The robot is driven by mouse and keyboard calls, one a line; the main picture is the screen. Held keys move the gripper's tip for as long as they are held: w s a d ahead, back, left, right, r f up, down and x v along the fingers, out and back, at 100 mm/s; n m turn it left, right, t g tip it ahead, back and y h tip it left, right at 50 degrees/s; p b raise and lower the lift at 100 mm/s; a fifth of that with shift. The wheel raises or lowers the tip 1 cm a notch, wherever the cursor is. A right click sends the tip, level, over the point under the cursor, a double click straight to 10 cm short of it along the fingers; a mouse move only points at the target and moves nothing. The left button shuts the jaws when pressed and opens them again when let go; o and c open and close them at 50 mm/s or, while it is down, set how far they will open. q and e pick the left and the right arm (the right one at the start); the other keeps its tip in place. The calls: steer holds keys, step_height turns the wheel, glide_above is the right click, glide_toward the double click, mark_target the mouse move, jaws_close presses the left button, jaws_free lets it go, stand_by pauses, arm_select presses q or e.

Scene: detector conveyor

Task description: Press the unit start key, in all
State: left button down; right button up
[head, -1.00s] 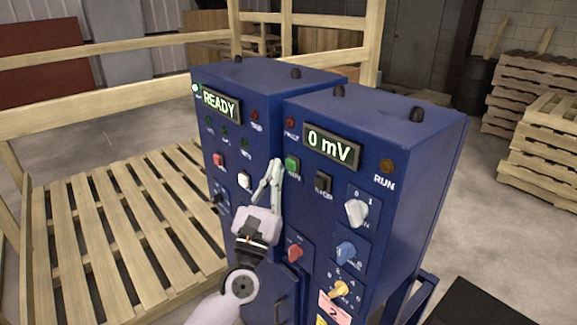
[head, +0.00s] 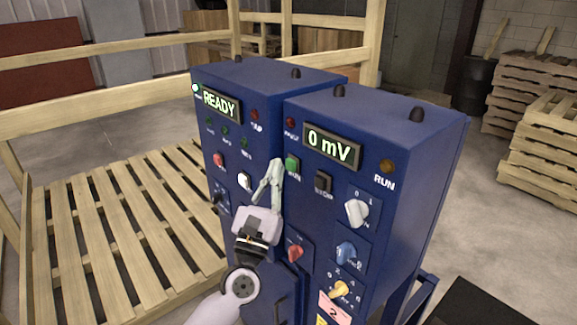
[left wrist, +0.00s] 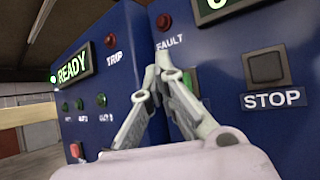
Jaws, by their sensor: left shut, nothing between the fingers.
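The right blue unit (head: 425,150) carries a green key (head: 292,163) on its front, beside a dark stop key (head: 323,181). The key marked STOP (left wrist: 267,68) is clear to the right. My right gripper is not in view.
A left blue unit (head: 262,72) stands close by, its display (head: 221,105) reading READY. The right unit's display (head: 332,147) reads 0 mV, and its amber RUN lamp (head: 387,166) looks dark. Knobs sit below the keys. A wooden pallet (head: 120,235) lies at left.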

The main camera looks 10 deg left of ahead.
arm_select(q)
steer(key=shift+w+d, duration=0.25)
steer(key=shift+w, duration=0.1)
steer(key=shift+w+d+b, duration=0.3)
steer(key=shift+w+b, duration=0.05)
steer(key=shift+b, duration=0.15)
stand_by(0.7)
steer(key=shift+s+a, duration=0.1)
stand_by(0.4)
steer(key=shift+s+a, duration=0.45)
steer(key=shift+s, duration=0.2)
steer(key=shift+s+a, duration=0.8)
steer(key=shift+s, duration=0.2)
steer(key=shift+s+a, duration=0.75)
steer(key=shift+s, duration=0.2)
